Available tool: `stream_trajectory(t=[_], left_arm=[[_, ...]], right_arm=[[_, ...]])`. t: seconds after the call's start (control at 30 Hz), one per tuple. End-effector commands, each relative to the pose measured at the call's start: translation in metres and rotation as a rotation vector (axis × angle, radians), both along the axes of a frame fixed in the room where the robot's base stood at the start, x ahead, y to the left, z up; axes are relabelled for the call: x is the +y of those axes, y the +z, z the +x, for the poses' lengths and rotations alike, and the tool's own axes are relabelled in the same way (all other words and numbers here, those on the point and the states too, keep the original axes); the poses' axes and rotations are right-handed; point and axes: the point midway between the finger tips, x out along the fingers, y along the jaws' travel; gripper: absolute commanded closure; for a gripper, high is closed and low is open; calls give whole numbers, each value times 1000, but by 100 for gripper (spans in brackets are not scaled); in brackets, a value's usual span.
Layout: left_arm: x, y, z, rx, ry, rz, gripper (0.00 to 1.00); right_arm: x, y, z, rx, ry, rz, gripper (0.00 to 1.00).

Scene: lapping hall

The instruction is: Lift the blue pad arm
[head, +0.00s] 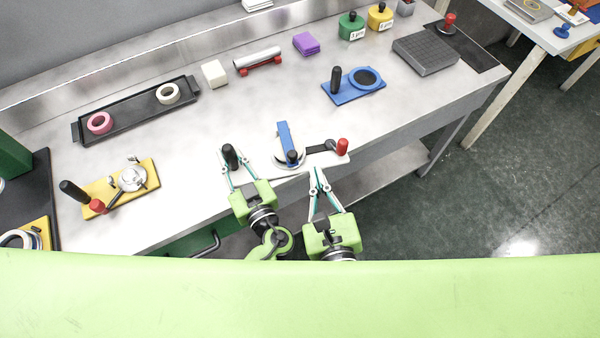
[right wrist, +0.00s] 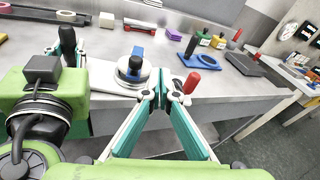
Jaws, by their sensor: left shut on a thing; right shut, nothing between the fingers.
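The blue pad arm (head: 284,136) lies across a round white-and-grey base on a white plate near the bench's front edge. A black knob (head: 291,156) sits at its near end. The arm also shows in the right wrist view (right wrist: 137,52). A black lever with a red handle (head: 342,146) extends to the right. My left gripper (head: 231,165) is shut on the upright black handle (head: 229,152) at the plate's left end. My right gripper (head: 317,175) is shut and empty, in front of the plate and below the red handle; it touches neither the blue arm nor its knob.
A yellow plate fixture (head: 148,172) stands to the left. A black tray (head: 135,112) with two tape rolls lies behind it. A blue plate (head: 343,98) with a black handle and ring is at the back right. A grey block (head: 425,55) sits further right.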

Motion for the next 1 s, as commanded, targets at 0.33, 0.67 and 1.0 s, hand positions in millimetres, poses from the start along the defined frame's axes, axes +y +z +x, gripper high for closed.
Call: stream_trajectory(t=[0.33, 0.67, 1.0], left_arm=[[0, -1, 0, 2, -1, 0, 100], [0, -1, 0, 1, -1, 0, 100], [0, -1, 0, 1, -1, 0, 100]], right_arm=[[15, -42, -39, 227, 30, 159, 100], [28, -59, 11, 227, 31, 159, 100], [37, -72, 46, 229, 30, 159, 100]])
